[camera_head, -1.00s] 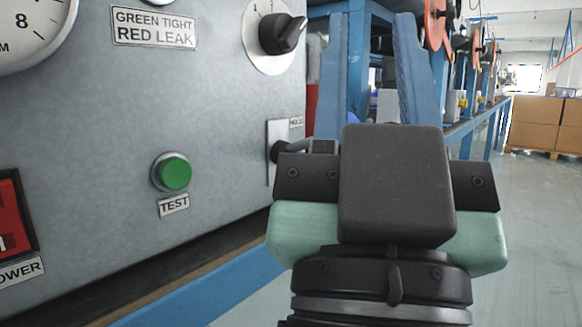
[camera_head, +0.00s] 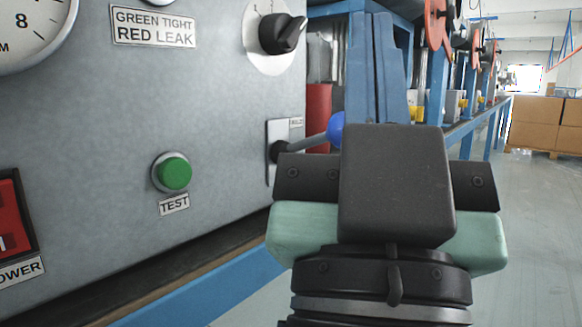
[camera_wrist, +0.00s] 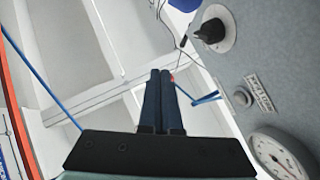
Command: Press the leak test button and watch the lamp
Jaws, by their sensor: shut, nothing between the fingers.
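The green TEST button (camera_head: 175,173) sits in a metal collar on the grey panel, left of my gripper in the head view. My gripper (camera_head: 376,20) has its two blue fingers together, pointing up, with nothing between them. It is apart from the panel, to the right of the button. In the wrist view the shut fingers (camera_wrist: 162,75) point up the picture. The lamp stands above the GREEN TIGHT RED LEAK label (camera_head: 154,26); only its lower edge shows in the head view. A round lamp-like fitting (camera_wrist: 242,96) shows beside a label in the wrist view, with no clear colour.
A lever with a blue knob (camera_head: 336,129) juts from the panel close to my gripper's left side. A black rotary knob (camera_head: 283,34), a gauge (camera_head: 30,30) and a red power switch (camera_head: 10,215) are on the panel. Cardboard boxes (camera_head: 540,125) stand far right.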

